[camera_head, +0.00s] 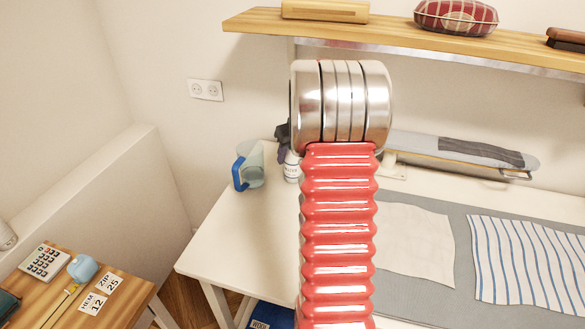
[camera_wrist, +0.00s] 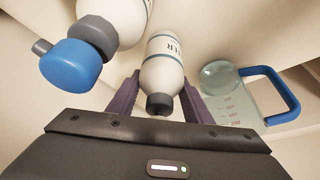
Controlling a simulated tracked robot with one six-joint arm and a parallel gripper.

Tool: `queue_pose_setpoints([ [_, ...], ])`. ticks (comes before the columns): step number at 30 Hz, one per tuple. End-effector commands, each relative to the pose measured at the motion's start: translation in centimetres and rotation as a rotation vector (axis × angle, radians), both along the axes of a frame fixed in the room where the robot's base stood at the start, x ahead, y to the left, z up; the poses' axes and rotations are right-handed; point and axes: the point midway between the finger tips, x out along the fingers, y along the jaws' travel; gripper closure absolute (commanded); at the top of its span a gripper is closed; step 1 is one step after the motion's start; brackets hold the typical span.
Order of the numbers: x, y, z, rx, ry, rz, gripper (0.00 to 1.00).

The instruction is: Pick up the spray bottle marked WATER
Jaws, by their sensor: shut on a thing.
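The white spray bottle (camera_wrist: 163,77) stands between the two purple fingers of my gripper (camera_wrist: 160,85) in the wrist view. Letters ending in "TER" show on its side, and its neck is dark. My gripper is shut on it. Its top beyond the neck is hidden by the gripper body. In the head view part of a white labelled bottle (camera_head: 292,170) shows beside my arm, under the dark gripper (camera_head: 283,134), at the back of the white table (camera_head: 225,232). I cannot tell whether its base touches the table.
A second white bottle (camera_wrist: 124,18) with a blue head is close left in the wrist view. A clear measuring jug (camera_wrist: 222,92) with a blue handle stands right of the fingers; the head view shows it too (camera_head: 250,165). A wooden shelf (camera_head: 400,35) hangs above. The table's front left is clear.

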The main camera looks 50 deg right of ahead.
Motion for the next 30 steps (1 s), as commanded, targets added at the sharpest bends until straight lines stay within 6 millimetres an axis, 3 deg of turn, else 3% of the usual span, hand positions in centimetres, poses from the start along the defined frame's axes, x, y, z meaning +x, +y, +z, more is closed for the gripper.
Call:
queue_pose_setpoints([
  [14, -0.1, 0.3, 1.2, -0.003, -0.003, 0.0, 0.9],
  [30, -0.2, 0.4, 7.4, -0.002, -0.002, 0.001, 0.9],
])
